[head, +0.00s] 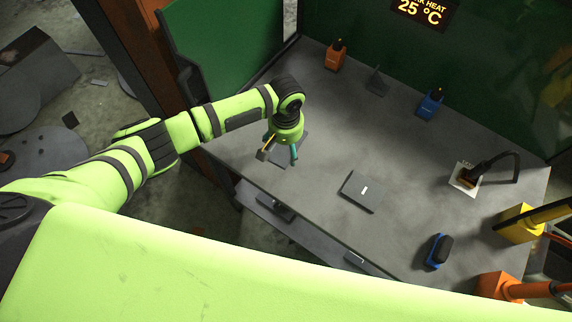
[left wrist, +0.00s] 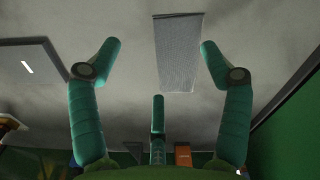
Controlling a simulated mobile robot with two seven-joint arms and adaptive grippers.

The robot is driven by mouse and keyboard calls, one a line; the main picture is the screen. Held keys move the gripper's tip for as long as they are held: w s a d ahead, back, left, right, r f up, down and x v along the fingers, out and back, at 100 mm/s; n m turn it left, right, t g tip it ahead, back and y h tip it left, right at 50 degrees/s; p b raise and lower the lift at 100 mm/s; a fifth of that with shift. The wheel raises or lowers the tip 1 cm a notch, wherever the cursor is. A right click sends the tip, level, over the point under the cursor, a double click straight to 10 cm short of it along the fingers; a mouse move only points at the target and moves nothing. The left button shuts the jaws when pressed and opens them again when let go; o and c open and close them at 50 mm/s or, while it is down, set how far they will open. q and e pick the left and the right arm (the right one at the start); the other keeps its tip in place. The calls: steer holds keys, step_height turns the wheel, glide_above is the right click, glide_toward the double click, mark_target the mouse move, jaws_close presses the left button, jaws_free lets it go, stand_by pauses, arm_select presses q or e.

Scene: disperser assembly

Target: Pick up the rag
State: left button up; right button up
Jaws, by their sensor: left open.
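The rag (left wrist: 180,52) is a grey ribbed rectangle lying flat on the table, at the upper middle of the left wrist view. In the head view the rag (head: 304,144) shows partly below my left gripper, which hides some of it. My left gripper (head: 279,154) is above the near left part of the table, fingers pointing down. In the left wrist view its teal fingers (left wrist: 160,65) are spread, with nothing between them; the rag appears beyond them, apart from the fingertips. My right gripper is not in view.
A flat dark panel (head: 362,191) lies right of the rag. Orange (head: 335,57) and blue (head: 430,105) holders stand at the back. A blue-black object (head: 438,251) and a black-armed device (head: 469,178) are at the right. A green panel (head: 222,45) borders the left.

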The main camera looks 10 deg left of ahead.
mark_target(286, 164)
arm_select(q)
step_height(286, 164, down, 6)
steer(key=b, duration=0.5)
steer(key=shift+b, duration=0.35)
steer(key=shift+f, duration=1)
steer(key=shift+f, duration=0.15)
